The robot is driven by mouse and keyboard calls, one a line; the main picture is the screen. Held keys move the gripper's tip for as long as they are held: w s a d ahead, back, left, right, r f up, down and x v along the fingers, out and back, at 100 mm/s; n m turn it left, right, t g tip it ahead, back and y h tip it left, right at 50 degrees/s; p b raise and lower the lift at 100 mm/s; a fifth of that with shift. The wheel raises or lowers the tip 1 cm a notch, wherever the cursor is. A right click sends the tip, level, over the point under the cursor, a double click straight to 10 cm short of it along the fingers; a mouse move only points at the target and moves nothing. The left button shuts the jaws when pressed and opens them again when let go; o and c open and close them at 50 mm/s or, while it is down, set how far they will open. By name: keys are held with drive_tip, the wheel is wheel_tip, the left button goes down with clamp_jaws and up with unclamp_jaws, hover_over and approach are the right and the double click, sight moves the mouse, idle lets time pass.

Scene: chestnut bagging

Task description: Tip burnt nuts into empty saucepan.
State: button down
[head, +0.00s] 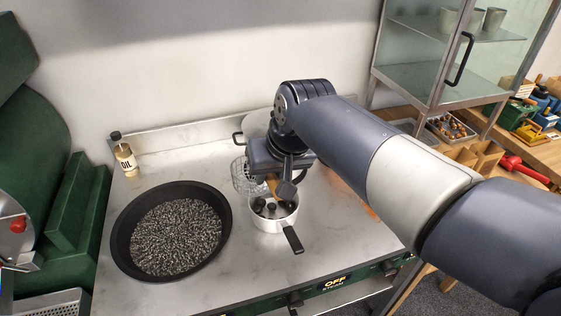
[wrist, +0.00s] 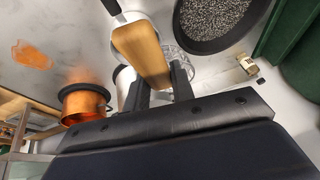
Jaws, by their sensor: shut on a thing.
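A small light-metal saucepan (head: 271,225) with a black handle stands on the worktop. Several dark round nuts (head: 268,207) show inside it. My gripper (head: 281,186) is just above the saucepan, pointing down. In the wrist view my gripper (wrist: 162,88) is shut on a wooden piece (wrist: 142,52), which also shows in the head view (head: 272,184). The rest of that held thing is hidden. The wooden piece covers most of the saucepan in the wrist view. I cannot tell whether it touches the saucepan.
A wide black pan (head: 122,240) full of small grey grains lies left of the saucepan. A wire basket (head: 241,176) stands close behind it. An oil bottle (head: 125,158) is at the back left. A copper-coloured pot (wrist: 82,102) shows in the wrist view. The front worktop is clear.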

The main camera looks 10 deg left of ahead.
drive_tip(key=shift+s+a+r+t+h+p, duration=0.35)
drive_tip(key=shift+a+t+h+p, duration=0.05)
drive_tip(key=shift+a+h+p, duration=0.2)
wheel_tip(320, 180, up, 3)
drive_tip(key=p, duration=0.2)
drive_tip(key=shift+p, duration=0.35)
drive_tip(key=shift+d+f, duration=0.1)
